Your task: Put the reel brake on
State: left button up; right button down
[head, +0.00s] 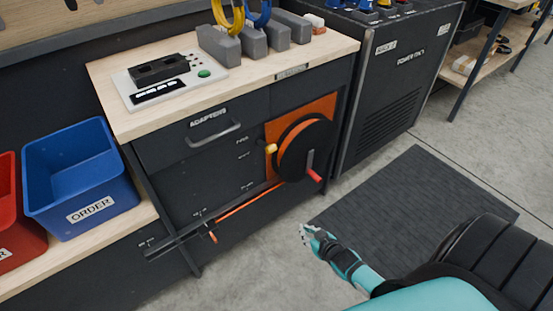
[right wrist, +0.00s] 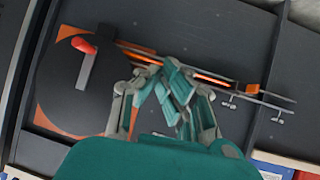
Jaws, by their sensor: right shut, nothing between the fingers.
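The reel (head: 300,152) is a black disc on an orange plate (head: 324,103) on the front of the dark cabinet. Its crank (head: 309,160) ends in a red handle (head: 315,176). A yellow knob (head: 271,148) sits at the reel's left edge, beside small labels too small to read surely. The reel also shows at the left of the right wrist view (right wrist: 62,98), with its red handle (right wrist: 83,45); I cannot make out the yellow knob there. My right gripper (head: 304,230) is shut and empty, in front of the cabinet and apart from the reel. My left gripper is not in view.
An orange cable (head: 250,201) runs from the reel towards a dark rail (head: 177,241) low on the cabinet. A drawer handle (head: 214,134) sticks out above. A blue bin (head: 80,165) stands at left. The floor around the dark mat (head: 420,190) is clear.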

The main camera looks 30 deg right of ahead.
aim_at(266, 146)
jog(key=w+d+r+t+b, duration=0.2)
jog(key=w+r+t+b, duration=0.5)
jog(key=r, duration=0.5)
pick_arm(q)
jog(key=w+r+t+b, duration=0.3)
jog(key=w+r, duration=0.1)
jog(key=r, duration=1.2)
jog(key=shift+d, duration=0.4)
pick_arm(e)
notch_tip(266, 146, up, 14)
jog(key=w+a+n+t+y, duration=0.1)
jog(key=w+t+y, duration=0.1)
jog(key=shift+w+a+y, duration=0.15)
jog(key=shift+y, duration=0.25)
